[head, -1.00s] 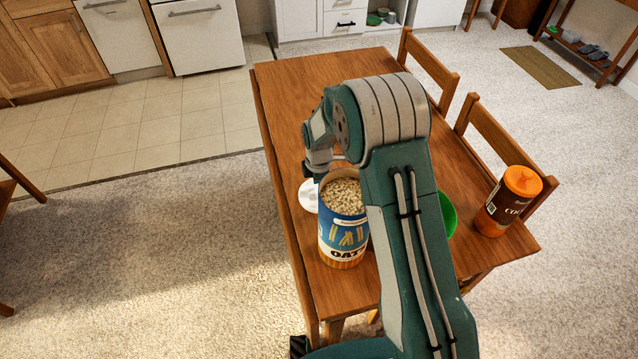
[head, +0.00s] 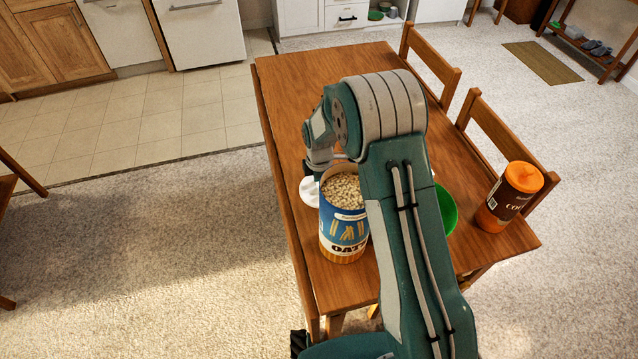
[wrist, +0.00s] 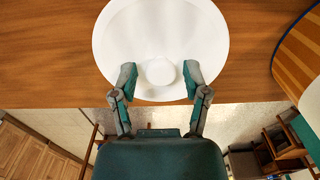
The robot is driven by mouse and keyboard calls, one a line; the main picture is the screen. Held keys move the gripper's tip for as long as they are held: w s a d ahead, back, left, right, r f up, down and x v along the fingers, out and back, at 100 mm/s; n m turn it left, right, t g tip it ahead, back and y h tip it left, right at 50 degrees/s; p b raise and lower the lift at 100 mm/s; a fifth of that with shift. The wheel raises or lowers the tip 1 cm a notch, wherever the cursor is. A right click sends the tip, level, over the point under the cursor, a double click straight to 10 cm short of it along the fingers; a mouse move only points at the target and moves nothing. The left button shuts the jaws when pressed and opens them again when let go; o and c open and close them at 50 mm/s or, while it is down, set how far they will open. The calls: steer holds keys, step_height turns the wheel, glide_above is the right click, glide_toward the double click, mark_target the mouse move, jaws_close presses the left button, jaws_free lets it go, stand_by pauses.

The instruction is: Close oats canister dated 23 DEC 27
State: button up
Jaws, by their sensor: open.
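The oats canister (head: 343,232) stands upright and uncovered on the wooden table, with oats showing at its top. Its date is not readable. A round white lid (head: 308,192) lies on the table just left of and behind the canister, partly hidden by it and by my arm. In the wrist view the white lid (wrist: 160,30) lies flat, with a small round knob at its middle. My gripper (wrist: 158,76) is open, its fingers on either side of the knob with gaps showing. Contact cannot be told. The canister's side (wrist: 300,55) shows at the wrist view's right edge.
The wooden table (head: 305,75) is bare at its far end. An orange-lidded brown canister (head: 510,197) stands at the right corner. A green bowl (head: 446,210) is partly behind my arm. Two chairs (head: 430,65) stand along the right side. The lid lies near the table's left edge.

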jaws_close()
